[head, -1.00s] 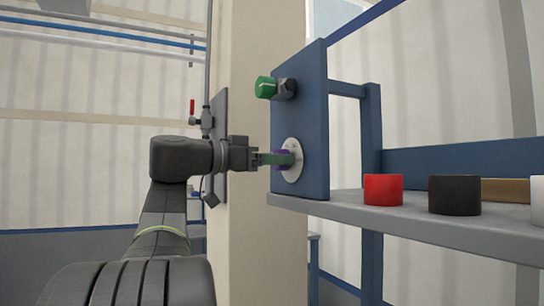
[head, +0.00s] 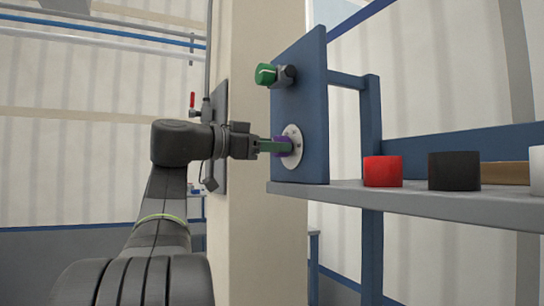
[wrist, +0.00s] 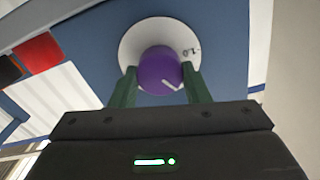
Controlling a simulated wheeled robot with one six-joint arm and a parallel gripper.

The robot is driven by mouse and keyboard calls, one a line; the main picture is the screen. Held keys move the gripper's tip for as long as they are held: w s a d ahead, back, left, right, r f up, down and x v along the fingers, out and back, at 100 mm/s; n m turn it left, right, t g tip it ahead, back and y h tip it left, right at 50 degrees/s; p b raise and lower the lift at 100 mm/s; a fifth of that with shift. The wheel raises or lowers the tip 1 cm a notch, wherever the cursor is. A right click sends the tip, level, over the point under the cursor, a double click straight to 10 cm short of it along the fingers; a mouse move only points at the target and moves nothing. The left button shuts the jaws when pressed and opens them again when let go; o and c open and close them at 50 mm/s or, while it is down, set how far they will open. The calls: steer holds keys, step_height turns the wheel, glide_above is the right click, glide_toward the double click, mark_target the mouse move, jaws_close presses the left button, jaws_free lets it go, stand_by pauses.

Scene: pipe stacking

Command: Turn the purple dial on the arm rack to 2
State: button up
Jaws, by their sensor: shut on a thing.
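The purple dial (wrist: 158,66) sits on a round white plate (wrist: 130,42) on the blue panel of the rack. It also shows in the head view (head: 281,146), mostly behind the fingertips. My gripper (wrist: 159,80) has its two green fingers on either side of the dial and is shut on it. In the head view my gripper (head: 276,146) reaches the dial from the left. A white pointer line on the dial points to the lower right in the wrist view.
A green knob (head: 266,75) sits above the dial on the blue panel (head: 312,110). A red cylinder (head: 382,171) and a black cylinder (head: 454,171) stand on the grey shelf (head: 420,197) to the right. A beige column (head: 262,230) stands behind my gripper.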

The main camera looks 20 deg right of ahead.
stand_by(0.3)
steer(key=o, duration=1)
steer(key=a, duration=0.4)
steer(key=s+a+b, duration=0.1)
steer(key=a, duration=0.4)
steer(key=s+a+b, duration=0.1)
steer(key=a, duration=0.3)
steer(key=shift+a, duration=0.4)
steer(key=shift+d, duration=0.1)
steer(key=d, duration=0.4)
steer(key=w+d+p, duration=0.1)
steer(key=d, duration=0.4)
steer(key=w+d+p, duration=0.1)
steer(key=d, duration=0.3)
steer(key=shift+d, duration=0.3)
